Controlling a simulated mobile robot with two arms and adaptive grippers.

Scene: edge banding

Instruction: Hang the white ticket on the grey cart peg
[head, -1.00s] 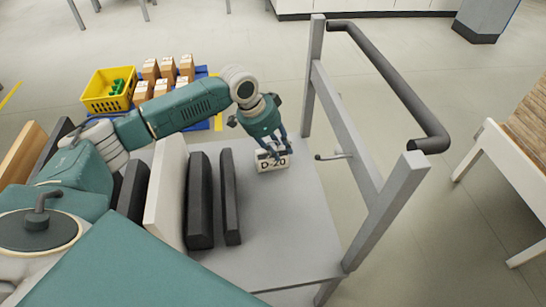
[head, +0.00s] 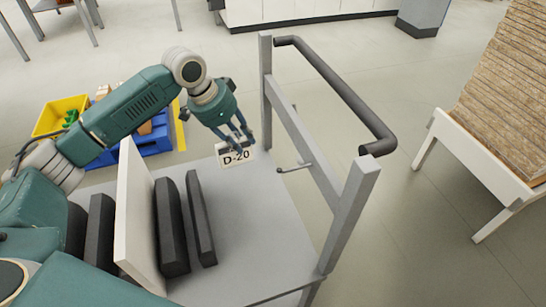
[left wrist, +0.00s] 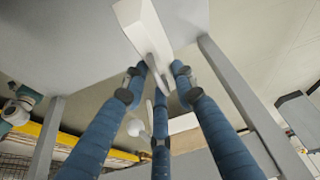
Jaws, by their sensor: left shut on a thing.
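The white ticket (head: 237,157), marked "D-20" in black, is held upright, slightly tilted, above the grey cart deck. My left gripper (head: 238,137) is shut on its upper edge, with the blue fingers pointing down. In the left wrist view the ticket (left wrist: 138,22) shows as a white block at the tips of the fingers (left wrist: 160,82). The grey cart peg (head: 294,168) sticks out from the lower rail of the cart's end frame, to the right of the ticket. A clear gap separates the two. My right gripper is not in view.
The cart's end frame has grey posts (head: 348,215) and a dark handle (head: 335,85). A white panel (head: 136,215) and dark padded bars (head: 172,228) stand on the deck (head: 245,235). A yellow crate (head: 48,118) is behind at left. A table with stacked boards (head: 505,90) is at right.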

